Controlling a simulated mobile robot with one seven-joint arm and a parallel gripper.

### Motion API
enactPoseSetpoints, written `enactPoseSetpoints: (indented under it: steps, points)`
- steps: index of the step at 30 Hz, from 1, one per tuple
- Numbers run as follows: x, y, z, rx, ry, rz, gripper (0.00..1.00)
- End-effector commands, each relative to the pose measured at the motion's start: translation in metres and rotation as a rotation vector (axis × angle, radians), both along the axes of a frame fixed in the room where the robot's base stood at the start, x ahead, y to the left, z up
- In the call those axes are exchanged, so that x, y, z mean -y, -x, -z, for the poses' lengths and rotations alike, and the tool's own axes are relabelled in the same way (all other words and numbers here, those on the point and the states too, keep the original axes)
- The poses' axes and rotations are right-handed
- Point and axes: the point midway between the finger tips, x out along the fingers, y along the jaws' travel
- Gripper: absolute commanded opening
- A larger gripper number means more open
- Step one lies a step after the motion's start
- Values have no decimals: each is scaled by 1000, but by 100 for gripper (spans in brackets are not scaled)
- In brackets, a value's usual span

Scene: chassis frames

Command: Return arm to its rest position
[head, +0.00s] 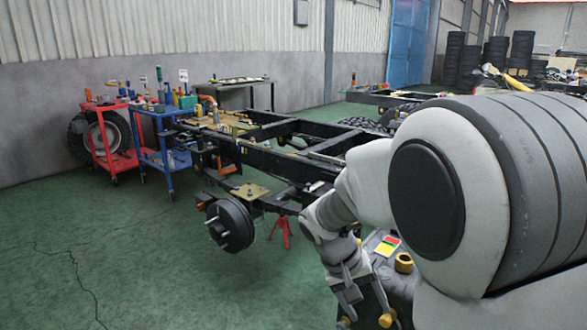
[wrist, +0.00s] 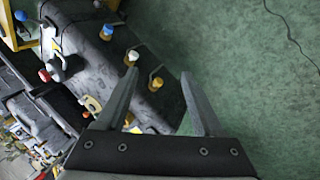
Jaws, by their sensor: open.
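My gripper (wrist: 159,74) is open in the wrist view, its two grey fingers spread with nothing between them. It points down over a dark worktop (wrist: 166,110) at the left and the green floor at the right. In the head view my white and grey arm is bent down at the right, and its wrist hangs by the dark surface at the bottom.
Small bottles or caps, including a blue-capped one (wrist: 107,32) and a yellow one (wrist: 155,83), stand near my fingers. A black chassis frame (head: 262,155) lies beyond my arm. Red (head: 107,140) and blue (head: 165,150) carts stand at the left. The left floor (head: 110,240) is clear.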

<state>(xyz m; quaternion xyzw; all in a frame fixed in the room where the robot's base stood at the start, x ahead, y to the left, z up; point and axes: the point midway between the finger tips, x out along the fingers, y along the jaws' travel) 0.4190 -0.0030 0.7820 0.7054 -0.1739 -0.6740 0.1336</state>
Motion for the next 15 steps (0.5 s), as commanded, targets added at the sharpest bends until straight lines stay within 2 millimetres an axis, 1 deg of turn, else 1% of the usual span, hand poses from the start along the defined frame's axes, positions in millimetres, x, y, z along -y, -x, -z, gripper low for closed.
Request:
enactPoseSetpoints:
  steps: [1, 6, 12, 15]
  points:
    - [3, 9, -13, 20, -40, 5, 69]
    - [7, 41, -46, 74, -157, -7, 69]
    - [8, 80, -78, 160, -270, -37, 69]
    - [8, 99, -91, 211, -315, -57, 69]
